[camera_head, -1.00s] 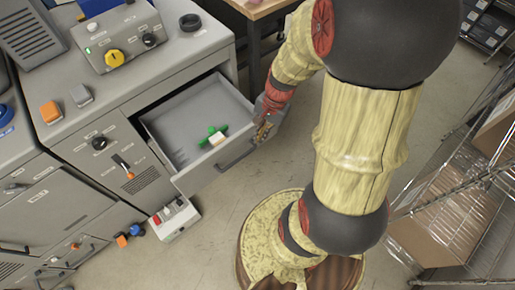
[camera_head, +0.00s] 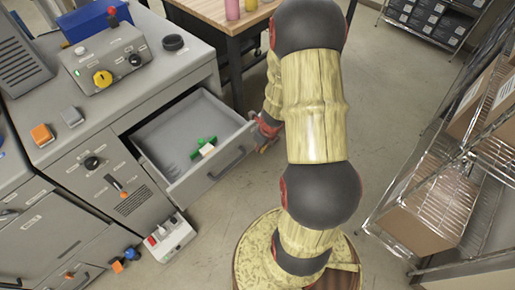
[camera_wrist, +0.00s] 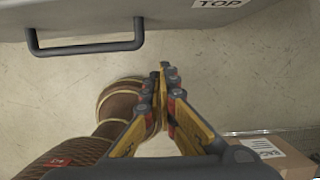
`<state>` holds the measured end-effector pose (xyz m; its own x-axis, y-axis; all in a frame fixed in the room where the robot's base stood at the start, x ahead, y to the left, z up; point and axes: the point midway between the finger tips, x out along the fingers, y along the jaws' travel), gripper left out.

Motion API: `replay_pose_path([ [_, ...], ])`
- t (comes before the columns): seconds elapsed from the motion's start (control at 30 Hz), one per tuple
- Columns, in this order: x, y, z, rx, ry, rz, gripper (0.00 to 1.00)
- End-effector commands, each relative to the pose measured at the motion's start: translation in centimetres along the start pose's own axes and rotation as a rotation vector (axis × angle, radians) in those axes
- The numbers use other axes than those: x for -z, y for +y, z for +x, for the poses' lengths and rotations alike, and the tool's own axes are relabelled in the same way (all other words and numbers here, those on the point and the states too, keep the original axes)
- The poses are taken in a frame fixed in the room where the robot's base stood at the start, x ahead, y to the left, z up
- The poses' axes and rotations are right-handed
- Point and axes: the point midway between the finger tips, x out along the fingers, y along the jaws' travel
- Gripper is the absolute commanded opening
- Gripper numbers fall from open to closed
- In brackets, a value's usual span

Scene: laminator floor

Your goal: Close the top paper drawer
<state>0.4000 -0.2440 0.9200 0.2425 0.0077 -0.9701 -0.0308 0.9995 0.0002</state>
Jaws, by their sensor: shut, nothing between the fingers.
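The top paper drawer (camera_head: 172,143) is pulled open from the grey machine in the head view. A green item (camera_head: 197,148) and a small pale block (camera_head: 207,150) lie inside it. Its dark bar handle (camera_head: 227,163) is on the front panel; the handle also shows in the wrist view (camera_wrist: 88,47), at upper left, beside a "TOP" label (camera_wrist: 222,3). My gripper (camera_head: 265,146) is at the right end of the drawer front, partly hidden by my arm. In the wrist view my gripper (camera_wrist: 161,72) has its fingertips together and empty, below and right of the handle.
The machine's control box (camera_head: 104,60) sits on top, left of the drawer. A small switch box (camera_head: 168,238) stands on the floor below the drawer. A wooden table (camera_head: 205,10) is behind. Wire shelving (camera_head: 440,195) with cartons stands at right. Floor lies between.

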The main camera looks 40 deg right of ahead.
Motion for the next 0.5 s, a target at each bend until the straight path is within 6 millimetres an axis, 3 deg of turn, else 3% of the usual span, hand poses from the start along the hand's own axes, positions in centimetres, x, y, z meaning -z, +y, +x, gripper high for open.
replay_pose_path([
  [0.03,0.2,0.1,1.5,-0.002,0.002,-0.001,0.00],
  [0.37,0.1,0.1,8.0,-0.001,0.001,-0.003,0.00],
  [0.5,-1.9,0.1,7.8,-0.001,0.000,-0.007,0.00],
])
